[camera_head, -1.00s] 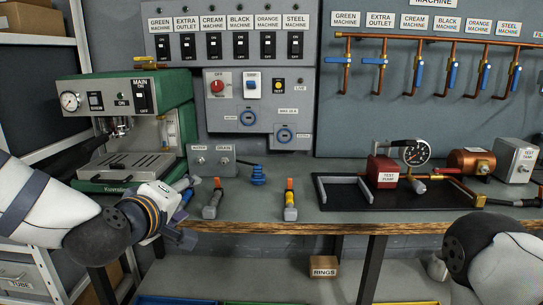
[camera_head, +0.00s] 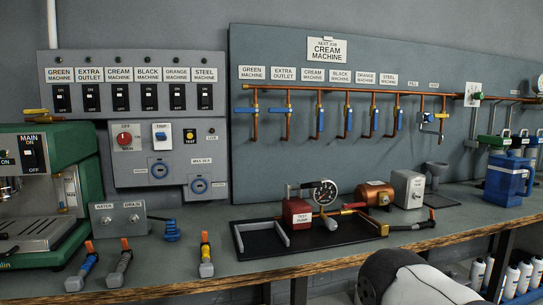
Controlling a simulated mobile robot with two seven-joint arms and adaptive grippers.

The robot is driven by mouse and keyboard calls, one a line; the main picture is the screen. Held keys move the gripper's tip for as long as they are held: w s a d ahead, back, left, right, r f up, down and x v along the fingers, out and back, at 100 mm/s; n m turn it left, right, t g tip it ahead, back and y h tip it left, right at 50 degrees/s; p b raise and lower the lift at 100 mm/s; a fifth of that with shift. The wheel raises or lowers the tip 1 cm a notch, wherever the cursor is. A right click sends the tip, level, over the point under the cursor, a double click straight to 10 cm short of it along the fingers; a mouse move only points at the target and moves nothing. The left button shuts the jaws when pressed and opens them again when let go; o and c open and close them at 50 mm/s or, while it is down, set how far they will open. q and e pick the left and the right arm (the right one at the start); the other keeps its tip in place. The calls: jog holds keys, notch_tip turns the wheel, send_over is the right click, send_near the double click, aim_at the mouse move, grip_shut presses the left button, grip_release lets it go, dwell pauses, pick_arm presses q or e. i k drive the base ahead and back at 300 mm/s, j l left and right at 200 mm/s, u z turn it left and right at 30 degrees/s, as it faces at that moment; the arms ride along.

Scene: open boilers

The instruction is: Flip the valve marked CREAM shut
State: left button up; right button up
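The CREAM MACHINE valve (camera_head: 320,118) is on the copper pipework of the grey-blue wall board. Its blue lever points down along its pipe, as do the levers of the BLACK (camera_head: 348,119), ORANGE (camera_head: 374,121) and STEEL (camera_head: 399,119) valves. The levers of the GREEN (camera_head: 245,110) and EXTRA OUTLET (camera_head: 279,110) valves lie across their pipes. The CREAM MACHINE label (camera_head: 313,75) is above its valve. A card reading CREAM MACHINE (camera_head: 326,49) hangs higher up. Neither gripper is in view; part of my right arm shows at bottom right.
The bench stands below the board, with a test pump (camera_head: 298,213) on a black tray, a copper tank (camera_head: 375,194) and a blue jug (camera_head: 508,178). The switch panel (camera_head: 135,75) and green coffee machine (camera_head: 75,155) are at left. The space before the valves is clear.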

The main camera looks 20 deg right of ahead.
aim_at(321, 110)
jog(key=l+z, duration=0.25)
jog(key=l, duration=0.2)
jog(key=l+z, duration=0.25)
jog(key=l, duration=0.2)
jog(key=i+l+u, duration=0.2)
jog(key=l, duration=0.5)
jog(key=l+u, duration=0.15)
jog(key=l, duration=0.55)
